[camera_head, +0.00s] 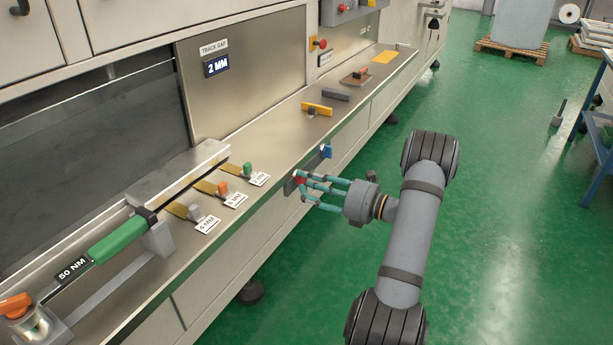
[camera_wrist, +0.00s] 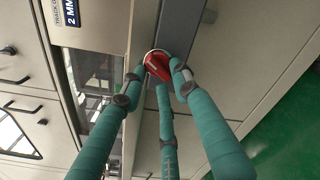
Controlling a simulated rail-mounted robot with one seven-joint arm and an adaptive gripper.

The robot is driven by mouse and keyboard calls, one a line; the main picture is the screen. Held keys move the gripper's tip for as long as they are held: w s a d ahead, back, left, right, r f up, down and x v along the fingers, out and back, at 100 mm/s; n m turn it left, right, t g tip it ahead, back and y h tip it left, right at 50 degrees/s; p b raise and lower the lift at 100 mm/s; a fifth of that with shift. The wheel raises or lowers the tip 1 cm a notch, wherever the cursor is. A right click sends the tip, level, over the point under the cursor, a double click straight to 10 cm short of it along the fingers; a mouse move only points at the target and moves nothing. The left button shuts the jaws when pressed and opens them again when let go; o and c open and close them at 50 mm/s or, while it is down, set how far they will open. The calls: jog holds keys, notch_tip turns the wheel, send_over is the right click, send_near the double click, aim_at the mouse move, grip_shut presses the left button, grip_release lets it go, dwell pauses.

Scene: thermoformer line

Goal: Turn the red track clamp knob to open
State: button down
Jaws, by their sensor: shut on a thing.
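The red track clamp knob (camera_wrist: 158,65) sits on the front face of the bench edge. In the wrist view it shows between my fingertips, with a pale rim around its base. In the head view only a small red part of the knob (camera_head: 300,179) shows behind my fingers. My gripper (camera_head: 304,184) has teal fingers and is shut on the knob. In the wrist view the fingertips of my gripper (camera_wrist: 157,78) close around the knob from several sides. The knob's pointing direction against any markings cannot be read.
A blue knob (camera_head: 326,152) sits on the same front edge, further back. The display (camera_head: 217,65) reads 2 MM. Labelled gauges with grey (camera_head: 195,212), orange (camera_head: 223,188) and green (camera_head: 248,169) blocks lie on the bench. A green-handled 50 NM tool (camera_head: 117,240) lies nearer. The green floor beside my arm is clear.

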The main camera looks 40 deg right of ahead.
jog(key=shift+w+d+r+m+h+p, duration=0.15)
jog(key=shift+d+r+m+p, duration=0.2)
jog(key=shift+d+r+m, duration=0.1)
jog(key=shift+w+d+r+m+h+p, duration=0.1)
jog(key=shift+d+r+m+h+p, duration=0.05)
jog(key=shift+d+r+m+p, duration=0.2)
jog(key=shift+f, duration=0.1)
jog(key=shift+m+t+p, duration=0.3)
jog(key=shift+r+m+p, duration=0.25)
jog(key=shift+m+p, duration=0.15)
jog(key=shift+p, duration=0.15)
jog(key=c, duration=1.8)
grip_release()
jog(key=shift+f, duration=0.1)
jog(key=shift+c, duration=0.2)
jog(key=shift+o, duration=1.3)
jog(key=shift+d+f, duration=0.1)
jog(key=shift+f, duration=0.1)
jog(key=o, duration=0.4)
jog(key=shift+a+f, duration=0.2)
jog(key=shift+a, duration=0.05)
